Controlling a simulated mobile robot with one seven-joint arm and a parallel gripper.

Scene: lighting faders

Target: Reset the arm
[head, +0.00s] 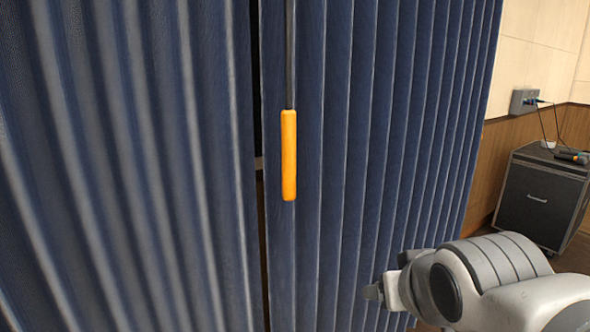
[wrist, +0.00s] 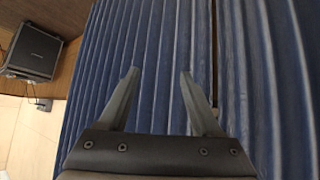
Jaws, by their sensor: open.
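My gripper (head: 373,292) is at the lower right of the head view, at the end of my white and grey arm, in front of the blue curtain. In the wrist view my gripper (wrist: 160,80) shows two dark fingers spread apart with nothing between them. Pleated blue curtain lies beyond the fingers; I cannot tell how far. An orange handle (head: 289,155) hangs upright on a dark rod in the middle of the head view, up and to the left of my gripper and apart from it.
The blue curtain (head: 345,130) fills most of the head view, with a narrow dark gap left of the handle. A dark cabinet (head: 540,200) with small items on top stands at the right; it also shows in the wrist view (wrist: 36,50). A wall socket box (head: 524,100) has cables.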

